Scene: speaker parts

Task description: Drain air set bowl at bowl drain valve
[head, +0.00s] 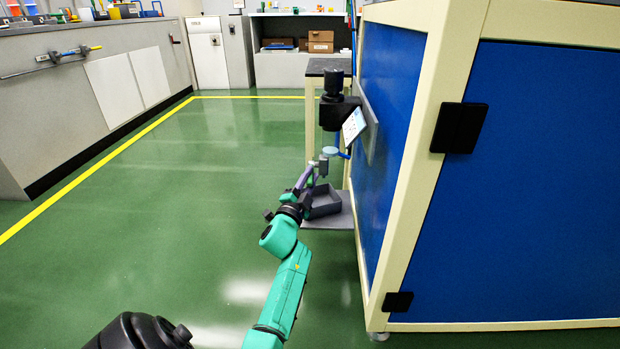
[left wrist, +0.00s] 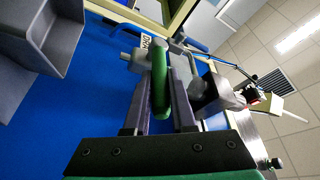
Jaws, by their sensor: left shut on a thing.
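The air set (head: 333,106) is a dark unit on the side of the blue cabinet, with a clear bowl (head: 330,140) under its body. The grey drain valve (head: 323,166) hangs below the bowl. In the left wrist view the valve's green handle (left wrist: 160,80) lies between the two purple fingers of my left gripper (left wrist: 163,88). My left gripper (head: 304,180) is shut on this handle, just below the bowl in the head view. A white label with partly hidden lettering (left wrist: 151,42) shows behind the handle. My right gripper is in neither view.
A grey tray (head: 324,202) stands under the valve on a low shelf (head: 335,219); a tray wall shows in the left wrist view (left wrist: 40,40). The blue cabinet (head: 510,190) blocks the right side. Green floor (head: 150,220) is clear to the left.

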